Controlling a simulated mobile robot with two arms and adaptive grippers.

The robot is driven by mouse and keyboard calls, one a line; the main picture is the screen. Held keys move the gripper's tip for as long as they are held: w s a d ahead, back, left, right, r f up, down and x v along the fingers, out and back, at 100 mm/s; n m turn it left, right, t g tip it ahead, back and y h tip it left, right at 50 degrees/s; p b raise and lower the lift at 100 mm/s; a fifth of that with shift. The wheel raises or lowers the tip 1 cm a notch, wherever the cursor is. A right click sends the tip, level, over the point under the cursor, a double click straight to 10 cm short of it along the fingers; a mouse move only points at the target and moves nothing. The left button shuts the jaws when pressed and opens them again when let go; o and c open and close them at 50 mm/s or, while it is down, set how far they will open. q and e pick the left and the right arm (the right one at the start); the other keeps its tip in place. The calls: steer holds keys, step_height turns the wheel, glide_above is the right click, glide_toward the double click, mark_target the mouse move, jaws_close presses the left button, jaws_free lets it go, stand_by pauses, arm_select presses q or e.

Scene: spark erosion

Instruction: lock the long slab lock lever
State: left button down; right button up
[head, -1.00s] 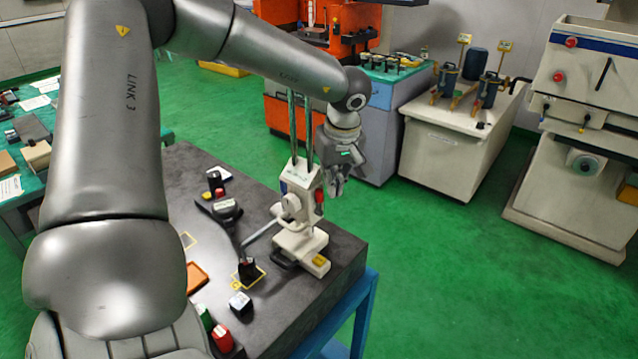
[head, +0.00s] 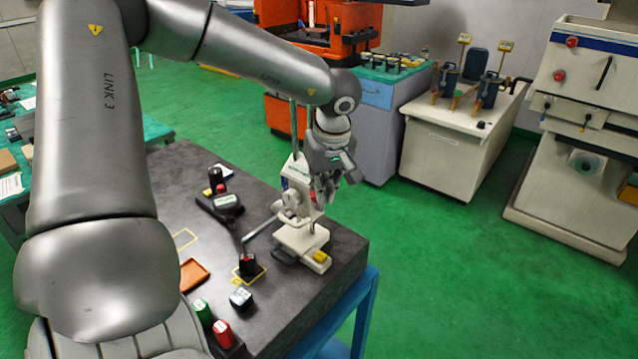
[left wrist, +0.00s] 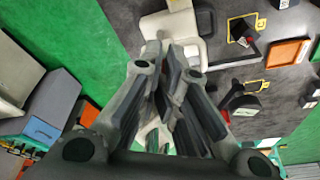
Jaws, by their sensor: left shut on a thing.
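A cream measuring stand (head: 301,238) stands upright on the dark slab (head: 262,190), near its right edge. It has two metal columns and a thin arm reaching left over the slab. My left gripper (head: 325,192) is at the right side of the stand's carriage (head: 295,197), shut on the lock lever there. My fingers hide the lever, so its angle cannot be told. In the left wrist view my fingers (left wrist: 165,55) are close together in front of the cream stand (left wrist: 172,25). My right gripper is in neither view.
On the slab are a black gauge (head: 220,204), a black block (head: 248,264) in a yellow outline, an orange tray (head: 194,274), and green and red blocks (head: 222,331) at the front. Right of the slab is open green floor (head: 440,270).

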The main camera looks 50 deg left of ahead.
arm_select(q)
steer(key=shift+s+a+f+b, duration=0.1)
steer(key=shift+s+a+b, duration=0.05)
steer(key=shift+b, duration=0.15)
steer(key=shift+s+f+b, duration=0.35)
steer(key=shift+s+b, duration=0.05)
steer(key=shift+s, duration=0.4)
steer(key=r+p, duration=0.1)
steer(key=r, duration=0.1)
steer(key=s+r+p, duration=0.1)
steer(key=r, duration=0.2)
stand_by(1.1)
